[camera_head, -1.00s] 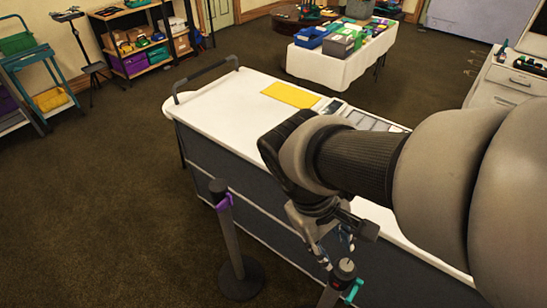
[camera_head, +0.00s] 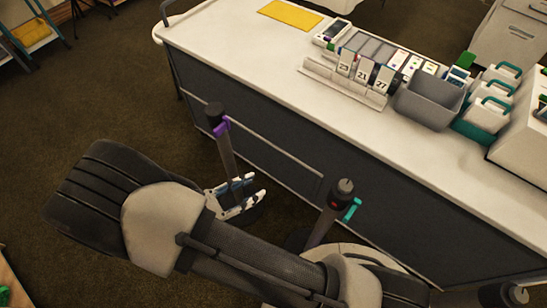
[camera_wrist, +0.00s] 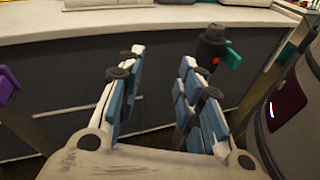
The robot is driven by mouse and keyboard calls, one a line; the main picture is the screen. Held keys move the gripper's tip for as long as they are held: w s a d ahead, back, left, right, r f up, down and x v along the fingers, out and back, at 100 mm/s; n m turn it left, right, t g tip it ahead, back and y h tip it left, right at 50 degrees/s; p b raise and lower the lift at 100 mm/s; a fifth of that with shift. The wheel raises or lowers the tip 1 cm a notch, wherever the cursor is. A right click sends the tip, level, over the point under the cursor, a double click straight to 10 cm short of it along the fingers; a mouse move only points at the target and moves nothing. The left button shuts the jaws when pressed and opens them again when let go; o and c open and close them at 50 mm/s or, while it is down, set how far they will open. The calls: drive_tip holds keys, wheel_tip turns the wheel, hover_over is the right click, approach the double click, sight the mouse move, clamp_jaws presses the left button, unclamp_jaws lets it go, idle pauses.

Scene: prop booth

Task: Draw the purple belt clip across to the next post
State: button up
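The purple belt clip (camera_head: 221,127) is on the upper part of a dark post (camera_head: 228,155) in front of the counter. It also shows at the left edge of the wrist view (camera_wrist: 7,85). A second post (camera_head: 322,222), to the right, carries a teal clip (camera_head: 351,210); its red-marked head (camera_wrist: 211,48) and teal clip show beyond my fingers in the wrist view. My gripper (camera_head: 257,187) is between the two posts in the picture, close to the purple-clip post and lower than the clip. In the wrist view its blue-padded fingers (camera_wrist: 163,95) are apart with nothing between them.
The long white counter (camera_head: 230,60) with dark side panels runs behind the posts. A grey bin (camera_head: 428,101), number cards (camera_head: 362,72) and teal-handled containers (camera_head: 490,105) stand on it. Carpet (camera_head: 90,110) is open to the left. Another post head (camera_head: 518,294) shows at bottom right.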

drive_tip(key=s+a+f+n+t+y, duration=0.2)
drive_tip(key=s+a+f+n+t, duration=0.1)
drive_tip(key=a+f+n+t, duration=0.25)
drive_tip(key=f+b+x, duration=0.1)
drive_tip(key=b+x, duration=0.2)
drive_tip(key=x, duration=1.5)
drive_tip(key=shift+d+f, duration=0.25)
drive_tip(key=shift+d, duration=0.3)
drive_tip(key=shift+c, duration=0.3)
clamp_jaws()
drive_tip(key=shift+o, duration=0.3)
unclamp_jaws()
